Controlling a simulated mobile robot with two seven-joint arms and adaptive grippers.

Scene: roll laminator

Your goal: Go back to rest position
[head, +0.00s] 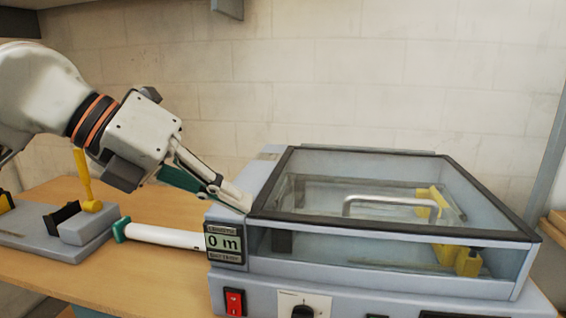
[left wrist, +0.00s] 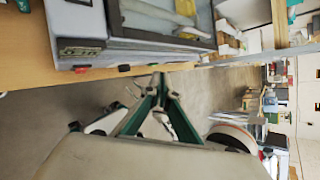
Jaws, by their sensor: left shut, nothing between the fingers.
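The roll laminator (head: 360,285) stands on the wooden table, a grey box with a clear framed lid that is down. A metal handle (head: 390,200) sits on the lid. A small display on its left front reads "0 m". My left gripper (head: 243,205) is shut and empty, with its tips close to the laminator's upper left corner; I cannot tell if they touch. In the left wrist view its fingertips (left wrist: 159,78) meet below the laminator (left wrist: 120,35). My right gripper is not in view.
A white roll with a green end (head: 165,236) lies left of the laminator. A grey device with a yellow lever (head: 83,180) stands further left on the table (head: 60,275). A red switch (head: 234,302) and a dark knob (head: 302,312) are on the laminator's front. A wall is behind.

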